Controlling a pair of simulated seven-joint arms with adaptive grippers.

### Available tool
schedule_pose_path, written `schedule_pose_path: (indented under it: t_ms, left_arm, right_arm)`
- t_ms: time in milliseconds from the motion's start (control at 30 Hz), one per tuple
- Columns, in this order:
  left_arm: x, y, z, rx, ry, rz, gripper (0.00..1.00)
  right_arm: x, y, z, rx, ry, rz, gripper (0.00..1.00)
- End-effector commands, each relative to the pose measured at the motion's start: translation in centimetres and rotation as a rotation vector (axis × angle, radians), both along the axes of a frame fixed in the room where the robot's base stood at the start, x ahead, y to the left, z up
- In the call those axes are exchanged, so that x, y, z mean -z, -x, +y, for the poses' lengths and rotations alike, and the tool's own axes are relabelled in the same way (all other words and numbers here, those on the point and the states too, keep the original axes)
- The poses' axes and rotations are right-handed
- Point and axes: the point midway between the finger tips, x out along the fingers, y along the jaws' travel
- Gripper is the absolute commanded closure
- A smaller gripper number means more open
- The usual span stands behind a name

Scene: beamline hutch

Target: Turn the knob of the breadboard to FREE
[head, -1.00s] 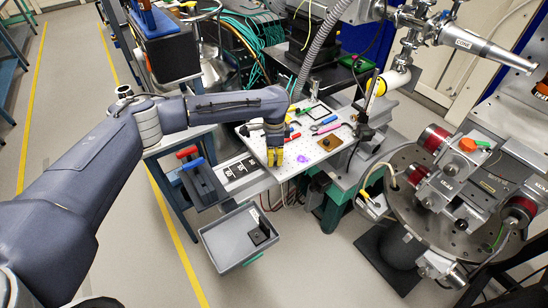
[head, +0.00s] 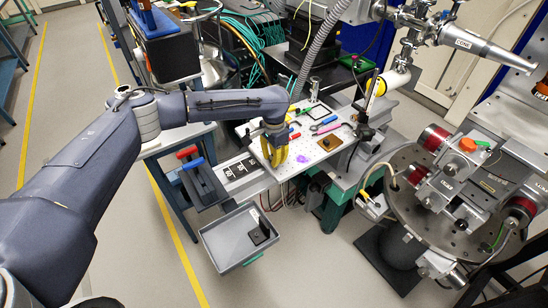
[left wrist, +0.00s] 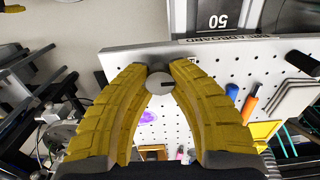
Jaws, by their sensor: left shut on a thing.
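The breadboard (head: 310,152) is a white plate with rows of holes, beside the blue-grey arm in the head view. It fills the middle of the left wrist view (left wrist: 215,75), with its printed edge near the top. My left gripper (head: 279,162) has yellow fingers pointing down at the board's near left part. In the left wrist view the fingers (left wrist: 159,70) close around a small round grey knob (left wrist: 160,84) with a dark mark. The fingers hide the knob in the head view. I cannot read any FREE marking. My right gripper is not in view.
Small tools and a brown block (head: 329,145) lie on the board. A grey bin (head: 222,246) with a dark item sits below. Red and blue handles stand left of the board. A large round metal stage (head: 410,205) stands at the right.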

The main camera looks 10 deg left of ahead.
Motion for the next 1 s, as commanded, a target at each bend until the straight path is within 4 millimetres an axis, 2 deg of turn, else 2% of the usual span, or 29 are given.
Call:
schedule_pose_path:
  t_ms: [333, 367, 633, 867, 1000]
  left_arm:
    - [-0.06, -0.06, 0.00, -0.003, 0.001, -0.001, 1.00]
    - [-0.06, -0.06, 0.00, -0.003, 0.001, -0.001, 0.77]
    - [-0.02, -0.03, 0.00, -0.002, 0.001, -0.001, 0.47]
    - [-0.05, -0.01, 0.00, -0.002, 0.000, 0.000, 0.47]
    - [-0.78, -0.05, -0.02, -0.001, 0.001, -0.001, 0.47]
  right_arm:
    - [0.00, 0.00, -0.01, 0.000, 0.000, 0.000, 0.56]
    - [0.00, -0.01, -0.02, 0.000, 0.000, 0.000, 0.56]
    - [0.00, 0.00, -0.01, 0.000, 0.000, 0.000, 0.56]
    - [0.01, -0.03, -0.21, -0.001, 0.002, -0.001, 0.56]
    - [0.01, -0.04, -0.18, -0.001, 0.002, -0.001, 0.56]
